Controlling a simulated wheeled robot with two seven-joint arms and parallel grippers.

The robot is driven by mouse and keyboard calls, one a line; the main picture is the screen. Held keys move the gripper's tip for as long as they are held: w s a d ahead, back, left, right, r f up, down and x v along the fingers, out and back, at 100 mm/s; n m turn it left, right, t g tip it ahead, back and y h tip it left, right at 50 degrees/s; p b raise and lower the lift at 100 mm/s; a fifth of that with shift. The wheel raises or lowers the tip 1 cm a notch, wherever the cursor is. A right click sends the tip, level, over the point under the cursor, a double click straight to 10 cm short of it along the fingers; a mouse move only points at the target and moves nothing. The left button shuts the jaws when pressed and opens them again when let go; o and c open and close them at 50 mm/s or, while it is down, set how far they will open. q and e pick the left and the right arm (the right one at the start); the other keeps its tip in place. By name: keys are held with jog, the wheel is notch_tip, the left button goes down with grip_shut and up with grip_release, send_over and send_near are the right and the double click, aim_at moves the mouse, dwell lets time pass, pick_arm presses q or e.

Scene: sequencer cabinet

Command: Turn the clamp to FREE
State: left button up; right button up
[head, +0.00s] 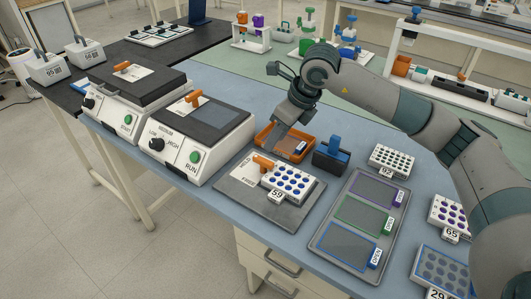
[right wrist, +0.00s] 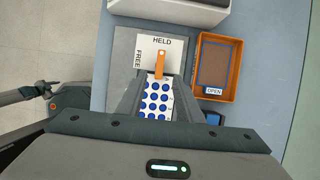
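The clamp is an orange lever (head: 264,162) on a grey plate (head: 237,192), beside a white card marked HELD and FREE. In the right wrist view the orange lever (right wrist: 161,64) runs up and down, below the word HELD, with FREE to its left. Its lower end reaches the edge of a white rack with blue wells (head: 289,182), tagged 59. My right gripper (right wrist: 160,76) is open above the plate, its fingers on either side of the lever's lower end and the rack. I see no contact with the lever.
An orange tray (head: 296,145) marked OPEN and a dark blue-handled block (head: 331,154) stand behind the plate. A grey tray with coloured frames (head: 359,215) lies to the right. Two machines (head: 193,140) with dials and green buttons stand to the left.

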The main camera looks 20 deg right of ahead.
aim_at(263, 159)
jog(key=p+x, duration=0.2)
jog(key=x, duration=0.6)
jog(key=shift+f, duration=0.15)
pick_arm(q)
jog(key=shift+s+a+r+g, duration=0.15)
jog(key=shift+s+r, duration=0.35)
jog(key=shift+r, duration=0.15)
jog(key=shift+s+a+r+g, duration=0.1)
jog(key=shift+s+r+g, duration=0.05)
jog(key=shift+s+r, duration=0.4)
pick_arm(e)
jog(key=shift+x, duration=0.75)
pick_arm(q)
jog(key=shift+w, duration=0.1)
pick_arm(e)
grip_shut()
